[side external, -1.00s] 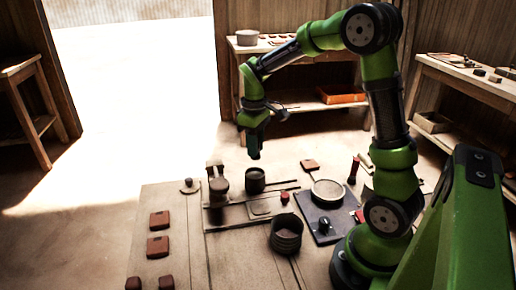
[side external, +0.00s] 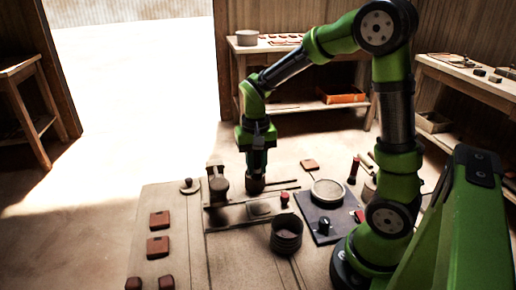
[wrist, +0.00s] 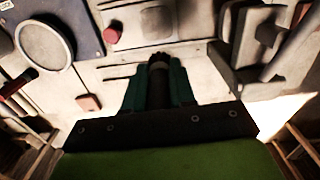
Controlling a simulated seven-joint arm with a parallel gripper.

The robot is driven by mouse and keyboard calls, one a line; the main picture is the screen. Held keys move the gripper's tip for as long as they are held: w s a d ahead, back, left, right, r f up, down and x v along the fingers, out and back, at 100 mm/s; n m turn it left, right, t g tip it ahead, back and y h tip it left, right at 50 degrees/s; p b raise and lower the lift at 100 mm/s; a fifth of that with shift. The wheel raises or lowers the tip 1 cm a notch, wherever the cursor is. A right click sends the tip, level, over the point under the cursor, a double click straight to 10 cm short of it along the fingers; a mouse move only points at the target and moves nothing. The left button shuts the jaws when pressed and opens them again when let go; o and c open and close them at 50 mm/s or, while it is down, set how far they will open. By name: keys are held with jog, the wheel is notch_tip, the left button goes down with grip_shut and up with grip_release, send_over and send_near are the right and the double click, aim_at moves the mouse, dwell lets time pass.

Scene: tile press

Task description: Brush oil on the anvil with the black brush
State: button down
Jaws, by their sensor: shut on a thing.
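My gripper (side external: 257,172) points straight down at the dark oil pot (side external: 255,186), its fingertips at or just above the rim. In the wrist view its two teal fingers (wrist: 158,88) are shut on a dark, upright, cylindrical thing, which looks like the black brush (wrist: 158,75). Its lower end is hidden, so I cannot tell whether it is in the pot. The press (side external: 217,184) stands just left of the pot; it also shows at the right in the wrist view (wrist: 252,50). I cannot make out the anvil's face clearly.
A dark ribbed bucket (side external: 286,235) stands in front. A round sieve (side external: 328,192) lies on a dark mat (side external: 312,228) at the right. Red-brown tiles (side external: 158,247) lie at the left. A red-topped piece (side external: 284,198) is near the pot's long handle.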

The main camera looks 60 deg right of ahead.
jog(key=shift+w+f+m, duration=0.1)
jog(key=shift+f+m, duration=0.05)
jog(key=shift+m, duration=0.35)
jog(key=shift+f, duration=3.8)
jog(key=shift+s+a+r, duration=0.25)
jog(key=shift+s+a, duration=0.85)
jog(key=shift+s+a+r, duration=0.2)
jog(key=shift+s+a, duration=0.9)
jog(key=shift+w+d+r, duration=0.2)
jog(key=shift+w+d, duration=0.7)
jog(key=shift+d, duration=0.05)
jog(key=shift+w+d, duration=1.3)
jog(key=shift+w, duration=0.05)
jog(key=shift+s+d, duration=0.3)
jog(key=shift+s, duration=0.05)
jog(key=shift+s+a, duration=2.25)
jog(key=shift+a, duration=0.1)
jog(key=shift+w+d, duration=2.2)
jog(key=shift+d, duration=0.1)
jog(key=shift+w+r, duration=0.1)
jog(key=shift+r, duration=0.15)
jog(key=shift+f, duration=0.1)
jog(key=shift+r, duration=3.1)
